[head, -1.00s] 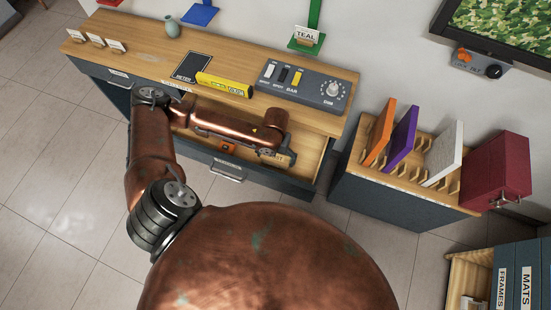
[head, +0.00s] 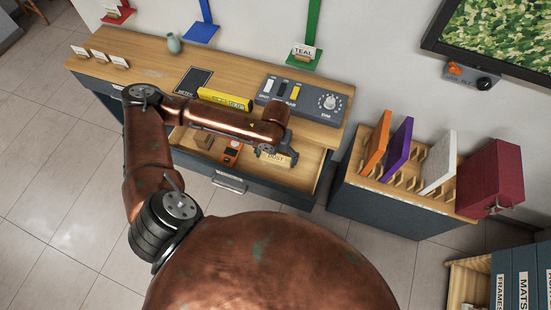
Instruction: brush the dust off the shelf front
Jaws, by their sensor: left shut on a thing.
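My left gripper (head: 264,150) hangs over the open drawer of the wooden-topped counter (head: 140,65). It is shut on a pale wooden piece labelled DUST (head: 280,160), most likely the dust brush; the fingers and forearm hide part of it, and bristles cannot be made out. Whether it still touches the drawer floor cannot be told. Coloured wall shelves stand behind the counter: red (head: 117,16), blue (head: 201,33) and green (head: 304,64). The green one carries a TEAL card. No dust can be made out on any shelf front. My right gripper is out of view.
The drawer also holds an orange device (head: 231,153) and a small brown block (head: 205,138). On the counter are a yellow box (head: 225,99), a switch panel (head: 303,98) and a vase (head: 174,43). A rack with upright panels (head: 437,165) stands at the right.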

